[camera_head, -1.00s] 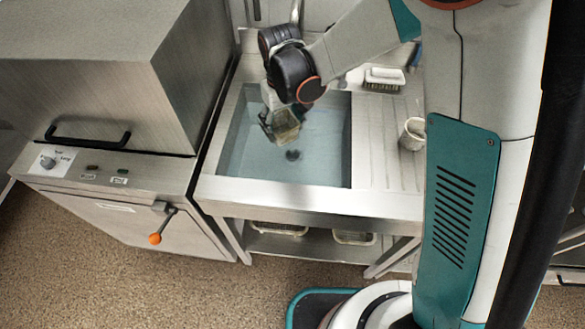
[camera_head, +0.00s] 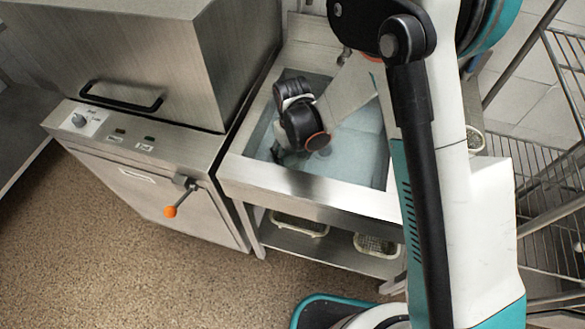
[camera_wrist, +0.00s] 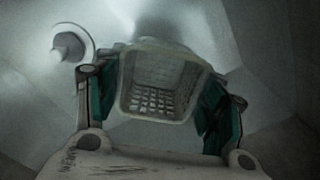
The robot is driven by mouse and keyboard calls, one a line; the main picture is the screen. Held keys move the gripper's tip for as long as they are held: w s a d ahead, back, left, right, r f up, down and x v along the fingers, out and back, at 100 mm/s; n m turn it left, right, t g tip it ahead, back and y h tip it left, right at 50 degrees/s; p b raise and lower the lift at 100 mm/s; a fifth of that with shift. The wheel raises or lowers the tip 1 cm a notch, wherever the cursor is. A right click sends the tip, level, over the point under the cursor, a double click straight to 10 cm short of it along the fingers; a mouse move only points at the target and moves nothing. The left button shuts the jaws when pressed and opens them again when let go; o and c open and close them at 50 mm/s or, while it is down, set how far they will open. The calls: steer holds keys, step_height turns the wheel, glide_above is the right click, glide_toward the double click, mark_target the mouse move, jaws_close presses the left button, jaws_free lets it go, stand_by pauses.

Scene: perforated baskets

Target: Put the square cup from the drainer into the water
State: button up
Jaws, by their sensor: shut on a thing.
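The square cup (camera_wrist: 160,70), a pale perforated basket, sits between the fingers of my gripper (camera_wrist: 156,98) in the wrist view, its opening facing the camera. The fingers press on its left and right sides. The water (camera_head: 348,158) fills the sink (camera_head: 300,187) in the head view. My wrist reaches down into the sink on its left side and hides the cup there. In the wrist view, sink walls surround the cup, and the round drain fitting (camera_wrist: 70,45) shows beyond it at upper left. The drainer is mostly hidden behind my arm.
A steel machine with an orange-knobbed lever (camera_head: 170,211) stands left of the sink. Perforated baskets (camera_head: 300,224) lie on the shelf below. A round cup (camera_head: 474,139) shows right of my arm. A wire rack (camera_head: 545,175) stands at the right.

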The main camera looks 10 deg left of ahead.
steer(key=shift+f+b, duration=0.9)
steer(key=shift+f, duration=1.85)
steer(key=shift+f, duration=0.15)
steer(key=o, duration=0.9)
step_height(320, 180, up, 12)
steer(key=p, duration=0.5)
steer(key=shift+r, duration=0.2)
